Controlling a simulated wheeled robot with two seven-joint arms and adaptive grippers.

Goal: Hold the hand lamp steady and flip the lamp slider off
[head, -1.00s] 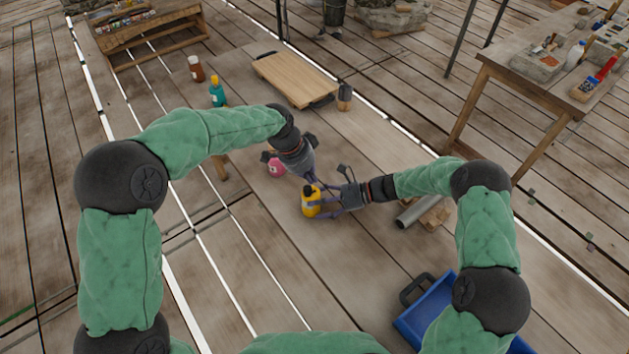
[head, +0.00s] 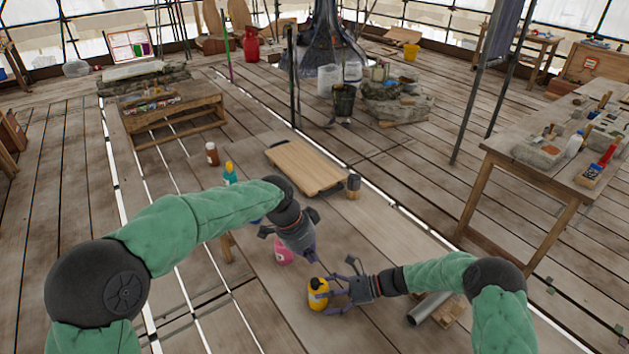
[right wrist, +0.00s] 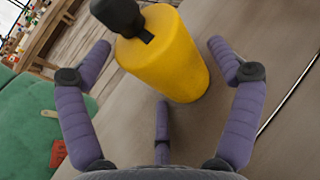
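The hand lamp (head: 318,296) is yellow with a dark top and stands on the low plank table, near the middle of the head view. In the right wrist view the lamp (right wrist: 165,60) looks tilted, with its black head (right wrist: 118,15) at the top left. My right gripper (head: 332,294) is at the lamp from the right. Its purple fingers (right wrist: 160,60) stand on either side of the lamp with visible gaps. My left gripper (head: 312,258) points down just above and behind the lamp; its fingertips are too small to judge. I cannot make out the slider.
A pink round container (head: 284,252) is beside my left gripper. A wooden board (head: 305,166), a dark cup (head: 353,186), a teal bottle (head: 230,175) and a brown bottle (head: 212,154) stand farther back. A grey pipe (head: 428,308) lies right of the lamp.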

